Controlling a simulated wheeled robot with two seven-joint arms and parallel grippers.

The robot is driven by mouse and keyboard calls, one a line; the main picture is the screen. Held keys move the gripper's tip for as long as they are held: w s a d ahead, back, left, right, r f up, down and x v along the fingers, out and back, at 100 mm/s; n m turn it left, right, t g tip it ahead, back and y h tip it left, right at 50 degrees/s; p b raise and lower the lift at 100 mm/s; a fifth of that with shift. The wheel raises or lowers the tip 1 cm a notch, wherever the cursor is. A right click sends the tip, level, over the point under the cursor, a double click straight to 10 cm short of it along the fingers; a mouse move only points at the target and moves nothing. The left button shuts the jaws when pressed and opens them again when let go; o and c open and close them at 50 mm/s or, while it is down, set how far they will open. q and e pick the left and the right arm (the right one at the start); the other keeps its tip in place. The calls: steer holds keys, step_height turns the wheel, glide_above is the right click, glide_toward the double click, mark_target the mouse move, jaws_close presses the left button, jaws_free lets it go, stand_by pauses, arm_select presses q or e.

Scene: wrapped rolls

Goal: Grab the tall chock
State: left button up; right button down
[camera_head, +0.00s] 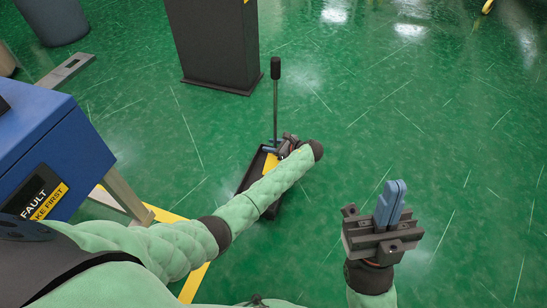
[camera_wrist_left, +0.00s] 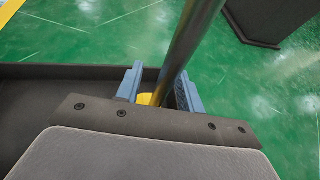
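The tall chock has a thin upright metal pole (camera_head: 276,105) with a black grip (camera_head: 275,68) on top. Its pole rises from a dark tray-like base (camera_head: 245,186) with yellow on it, low near the floor. In the left wrist view the pole (camera_wrist_left: 192,40) passes between the blue fingers of my left gripper (camera_wrist_left: 160,92). The fingers stand apart, with a gap visible between the left finger and the pole. In the head view my left gripper (camera_head: 273,147) is at the lower pole, partly hidden by my arm. My right gripper (camera_head: 391,206) is empty, its blue fingers together.
A blue cabinet (camera_head: 90,135) with a fault label stands at left on a metal frame. A dark pedestal (camera_head: 213,45) stands behind the chock. A grey bin (camera_head: 53,20) is at the far left.

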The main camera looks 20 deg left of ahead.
arm_select(q)
jaws_close()
stand_by(1.1)
